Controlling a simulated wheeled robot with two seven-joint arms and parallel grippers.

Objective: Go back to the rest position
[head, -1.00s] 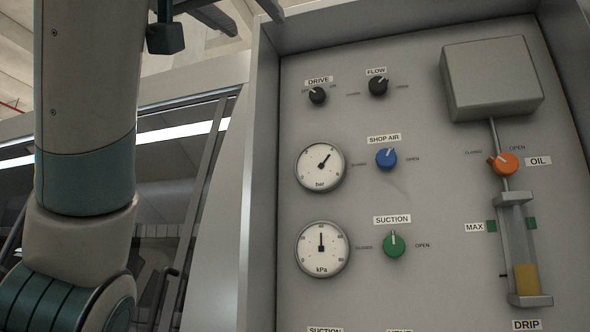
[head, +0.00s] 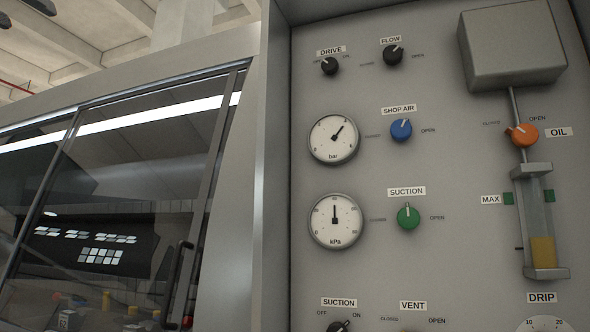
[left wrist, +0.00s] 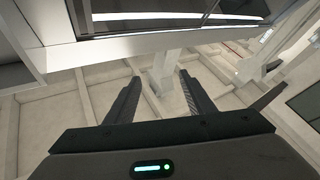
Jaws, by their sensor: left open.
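My left gripper (left wrist: 160,76) shows in the left wrist view with its two dark fingers apart and nothing between them. Beyond the fingers are pale beams and part of a machine frame, and no panel part is near the fingertips. In the head view only a dark piece, likely of this gripper (head: 38,6), shows at the top left edge, well away from the control panel (head: 375,270). My right gripper is in neither view.
The panel carries a blue shop air knob (head: 401,130), a green suction knob (head: 408,217), an orange oil knob (head: 523,135), two gauges and a grey box (head: 512,45). A glazed machine door (head: 120,190) with a dark handle (head: 178,285) stands at left.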

